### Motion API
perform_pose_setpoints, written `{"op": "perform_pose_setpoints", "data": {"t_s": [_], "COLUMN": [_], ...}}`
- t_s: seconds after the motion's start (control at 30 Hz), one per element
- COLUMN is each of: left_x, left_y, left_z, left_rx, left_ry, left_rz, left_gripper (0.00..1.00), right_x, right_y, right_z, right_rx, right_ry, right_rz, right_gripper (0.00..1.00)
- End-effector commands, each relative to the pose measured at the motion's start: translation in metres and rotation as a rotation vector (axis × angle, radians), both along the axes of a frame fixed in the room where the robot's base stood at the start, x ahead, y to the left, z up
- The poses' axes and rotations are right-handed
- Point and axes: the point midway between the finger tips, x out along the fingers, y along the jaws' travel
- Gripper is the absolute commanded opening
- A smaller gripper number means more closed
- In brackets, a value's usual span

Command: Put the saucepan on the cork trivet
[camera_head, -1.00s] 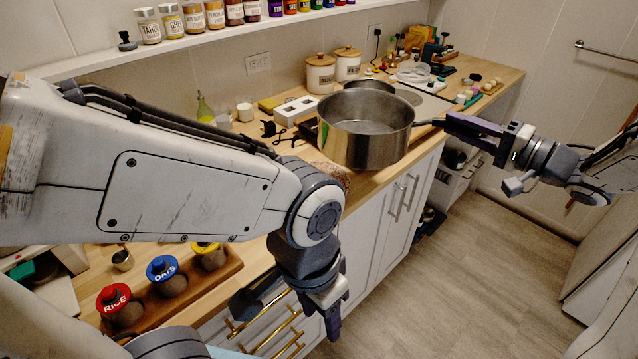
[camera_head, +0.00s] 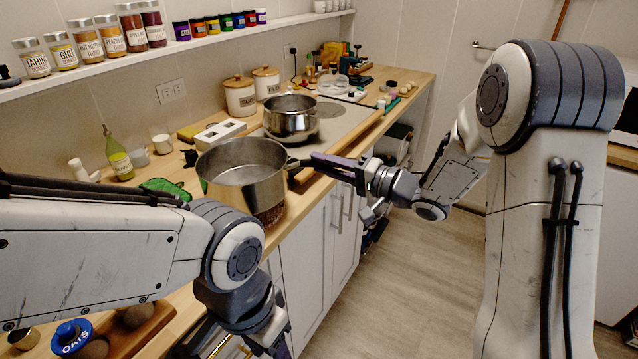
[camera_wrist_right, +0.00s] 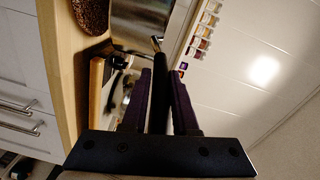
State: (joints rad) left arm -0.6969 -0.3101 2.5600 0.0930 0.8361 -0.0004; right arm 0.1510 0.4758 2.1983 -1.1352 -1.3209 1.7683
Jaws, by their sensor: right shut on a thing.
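The steel saucepan (camera_head: 243,190) is in the head view, level, over the front edge of the counter. My right gripper (camera_head: 322,162) is shut on its dark handle, which runs between the fingers in the right wrist view (camera_wrist_right: 160,85). The brown speckled cork trivet (camera_head: 271,215) shows partly below the pan's right side; the pan hides the rest. The trivet also shows at the top left of the wrist view (camera_wrist_right: 90,14). I cannot tell whether the pan touches it. My left gripper (camera_head: 272,343) hangs low in front of the counter, its fingers partly cut off.
Another steel pot (camera_head: 290,120) stands on the hob behind. A green bottle (camera_head: 118,158), white cups and a white socket strip (camera_head: 220,132) stand left of and behind the pan. A lidded jar with a blue top (camera_head: 72,336) is at the lower left.

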Motion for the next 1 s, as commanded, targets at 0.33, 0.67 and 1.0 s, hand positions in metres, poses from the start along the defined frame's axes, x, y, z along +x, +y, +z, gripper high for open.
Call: {"op": "perform_pose_setpoints", "data": {"t_s": [0.33,0.67,1.0], "left_x": [0.0,0.0,0.0], "left_y": [0.0,0.0,0.0], "left_z": [-0.004,-0.005,-0.006], "left_rx": [0.0,0.0,0.0], "left_ry": [0.0,0.0,0.0], "left_rz": [0.0,0.0,0.0], "left_gripper": [0.5,0.5,0.5], "right_x": [0.001,0.001,0.0], "right_y": [0.01,0.009,0.01], "right_z": [-0.027,-0.042,-0.048], "right_rx": [0.006,0.006,-0.001], "right_ry": [-0.001,-0.008,-0.001], "right_rz": [0.0,0.0,0.001], "right_gripper": [0.0,0.0,0.57]}}
